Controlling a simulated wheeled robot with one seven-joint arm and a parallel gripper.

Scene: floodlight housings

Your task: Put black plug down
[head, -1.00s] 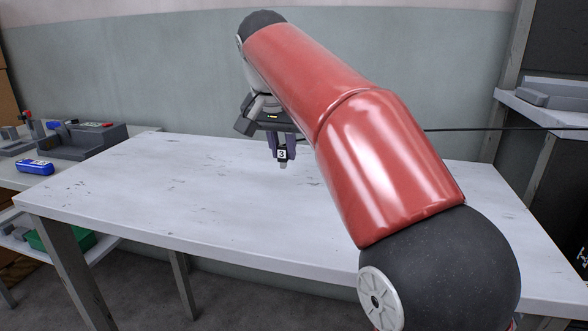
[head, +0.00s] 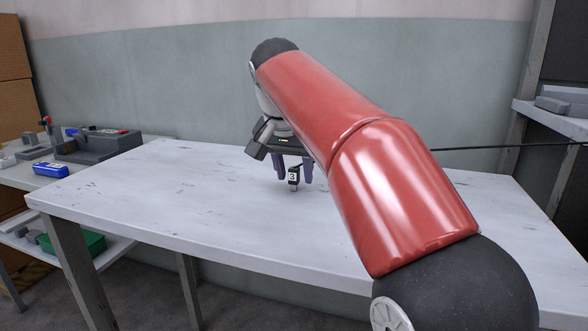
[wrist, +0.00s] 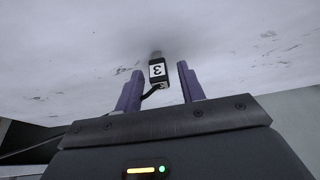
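A black plug (head: 293,178) with a white label reading 3 and a grey metal tip is at the white table (head: 150,205), tip toward the tabletop. It looks upright in the head view. My gripper (head: 294,181) is around it with its purple fingers spread. In the wrist view, the plug (wrist: 157,71) sits between the two fingers of my gripper (wrist: 159,70), with a gap on each side. A dark cable leaves the plug's rear end. I cannot tell for sure whether the tip touches the tabletop.
The tabletop around the plug is clear. A side bench at the left holds a blue device (head: 50,170) and a dark grey fixture (head: 98,145). A green bin (head: 88,242) is on its lower shelf. A black cable (head: 500,147) stretches to the right, past a grey shelf (head: 545,115).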

